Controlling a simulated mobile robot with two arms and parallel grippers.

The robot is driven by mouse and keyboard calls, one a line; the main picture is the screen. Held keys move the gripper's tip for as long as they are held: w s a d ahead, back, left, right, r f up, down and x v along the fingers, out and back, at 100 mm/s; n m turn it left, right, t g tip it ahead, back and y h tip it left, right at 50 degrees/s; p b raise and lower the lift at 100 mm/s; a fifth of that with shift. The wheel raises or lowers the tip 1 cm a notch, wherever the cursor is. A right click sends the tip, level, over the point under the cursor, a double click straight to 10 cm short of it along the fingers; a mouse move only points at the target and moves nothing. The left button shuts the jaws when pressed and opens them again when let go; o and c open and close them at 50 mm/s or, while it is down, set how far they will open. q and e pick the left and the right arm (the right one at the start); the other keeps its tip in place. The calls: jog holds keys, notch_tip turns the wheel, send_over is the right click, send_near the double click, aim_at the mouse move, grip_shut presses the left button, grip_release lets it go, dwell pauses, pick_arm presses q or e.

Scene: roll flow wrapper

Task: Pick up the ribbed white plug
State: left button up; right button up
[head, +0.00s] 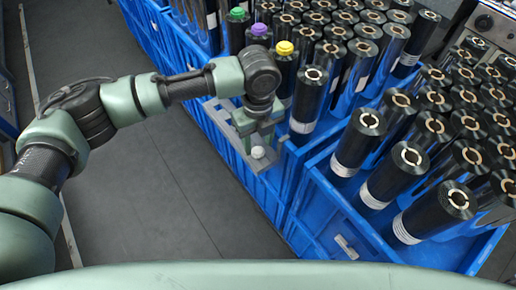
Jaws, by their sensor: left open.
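The ribbed white plug (257,152) is a small pale round piece near the middle of the head view, at the outer side of the blue crates. It seems to be on a narrow grey ledge (219,113); its ribs are too small to make out. My left gripper (258,143) points down right at the plug, open, with its fingers close around or just above it. I cannot tell whether they touch it. The gripper partly hides the ledge. My right gripper is not in view.
Blue crates (340,213) hold many upright dark film rolls (408,168) close to the right of my gripper. Green (237,14), purple (259,28) and yellow (285,48) plugs sit on nearby rolls. The grey floor (145,190) at left is clear.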

aim_at(259, 151)
pick_arm(q)
notch_tip(259, 151, down, 3)
jog(key=shift+d, duration=0.1)
grip_shut()
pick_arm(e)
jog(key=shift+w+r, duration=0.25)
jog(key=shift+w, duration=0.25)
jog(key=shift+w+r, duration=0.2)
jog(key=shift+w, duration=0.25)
